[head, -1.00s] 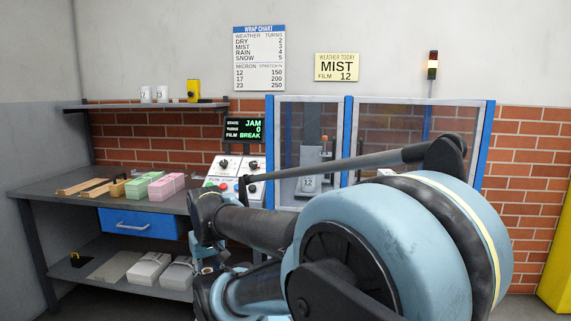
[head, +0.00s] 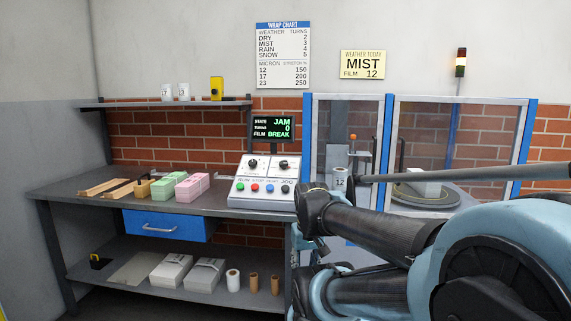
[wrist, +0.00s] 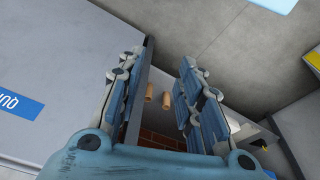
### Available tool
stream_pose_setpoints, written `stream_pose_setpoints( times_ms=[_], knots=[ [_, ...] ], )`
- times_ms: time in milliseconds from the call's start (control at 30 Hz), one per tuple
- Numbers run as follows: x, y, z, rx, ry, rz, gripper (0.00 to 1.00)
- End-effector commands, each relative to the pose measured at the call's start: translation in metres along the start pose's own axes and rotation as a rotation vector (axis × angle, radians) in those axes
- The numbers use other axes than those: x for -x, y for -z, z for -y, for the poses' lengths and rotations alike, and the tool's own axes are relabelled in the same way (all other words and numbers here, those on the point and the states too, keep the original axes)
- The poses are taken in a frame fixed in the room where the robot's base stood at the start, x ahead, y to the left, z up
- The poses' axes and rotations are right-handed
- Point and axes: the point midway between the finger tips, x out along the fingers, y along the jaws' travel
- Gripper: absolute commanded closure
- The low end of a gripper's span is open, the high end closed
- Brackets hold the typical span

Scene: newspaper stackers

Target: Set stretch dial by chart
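The grey control panel (head: 265,182) stands at the right end of the workbench. Its sloped face has two black dials, a left one (head: 252,164) and a right one (head: 284,165); their labels and settings are too small to read. The wrap chart (head: 282,55) on the wall pairs micron 12 with stretch 150, 17 with 200 and 23 with 250. The yellow card (head: 362,64) reads MIST, film 12. My gripper (wrist: 164,58) is open and empty in the wrist view, with no dial between its fingers.
The screen (head: 271,128) above the panel reads JAM, 0, BREAK. The glazed wrapper enclosure (head: 390,130) stands right of the panel. Pink bundles (head: 191,187) lie on the bench left of it. Cardboard tubes (head: 254,283) stand on the lower shelf, alongside a white roll (head: 233,280).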

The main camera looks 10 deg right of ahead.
Motion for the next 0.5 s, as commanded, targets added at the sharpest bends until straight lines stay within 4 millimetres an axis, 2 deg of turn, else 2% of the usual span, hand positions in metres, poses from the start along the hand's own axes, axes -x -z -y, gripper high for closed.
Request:
stream_pose_setpoints(
  times_ms=[67,167,267,367,500],
  knots=[
    [0.000,0.000,0.000,0.000,0.000,0.000,0.67],
    [0.006,-0.004,0.000,-0.001,0.000,-0.010,0.46],
    [0.018,0.006,0.000,-0.005,-0.001,-0.025,0.46],
    [0.041,0.035,-0.002,-0.015,-0.002,-0.050,0.46],
    [0.089,0.097,-0.005,-0.037,-0.003,-0.109,0.46]
  ],
)
